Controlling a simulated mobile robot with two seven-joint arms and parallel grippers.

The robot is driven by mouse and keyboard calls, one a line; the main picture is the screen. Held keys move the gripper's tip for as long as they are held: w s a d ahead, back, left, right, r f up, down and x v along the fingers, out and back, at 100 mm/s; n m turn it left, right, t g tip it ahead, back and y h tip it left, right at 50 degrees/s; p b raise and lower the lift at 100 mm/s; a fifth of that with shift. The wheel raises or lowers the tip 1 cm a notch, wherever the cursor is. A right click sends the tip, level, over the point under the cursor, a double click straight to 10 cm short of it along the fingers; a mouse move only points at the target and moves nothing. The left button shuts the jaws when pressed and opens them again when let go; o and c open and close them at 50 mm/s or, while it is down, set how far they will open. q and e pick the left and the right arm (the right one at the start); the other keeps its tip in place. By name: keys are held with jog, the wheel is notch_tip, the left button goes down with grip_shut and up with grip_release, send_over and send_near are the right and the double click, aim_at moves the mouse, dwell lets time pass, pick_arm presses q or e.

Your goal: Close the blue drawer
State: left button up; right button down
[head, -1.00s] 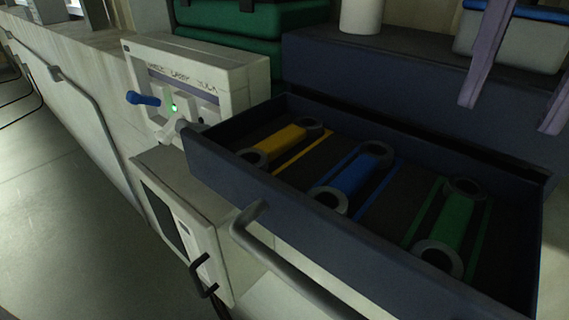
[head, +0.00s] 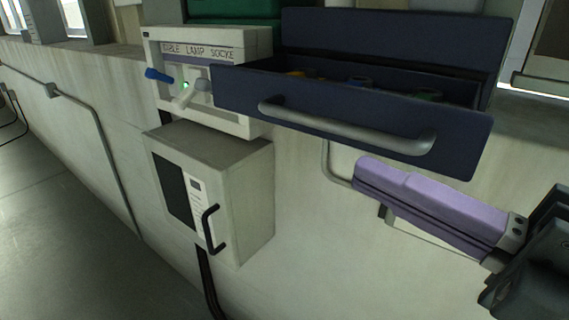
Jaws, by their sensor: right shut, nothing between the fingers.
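The dark blue drawer (head: 350,107) stands pulled out of its dark blue cabinet (head: 385,45) in the head view. A grey bar handle (head: 345,128) runs across its front. Only the tops of the yellow, blue and green items inside show over the front panel. My right gripper (head: 368,175) comes in from the lower right with its purple fingers together and nothing between them. In the picture its tips lie just below the drawer front and handle; I cannot tell whether they touch. My left gripper is not in view.
A white panel (head: 225,42) with a blue lever (head: 157,75) and green light is left of the drawer. A grey box (head: 255,180) with a black handle hangs below it. A green case (head: 235,12) stands behind. Floor at left is open.

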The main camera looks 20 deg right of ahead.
aim_at(335, 97)
jog(key=s+d+f+m+h, duration=0.2)
jog(key=d+f+m+h, duration=0.1)
pick_arm(q)
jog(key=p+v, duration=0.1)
jog(key=p, duration=0.1)
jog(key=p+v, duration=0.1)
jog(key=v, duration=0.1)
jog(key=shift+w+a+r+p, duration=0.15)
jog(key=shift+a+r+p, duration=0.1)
jog(key=shift+p, duration=0.1)
pick_arm(e)
jog(key=w, duration=1.2)
jog(key=shift+a, duration=0.3)
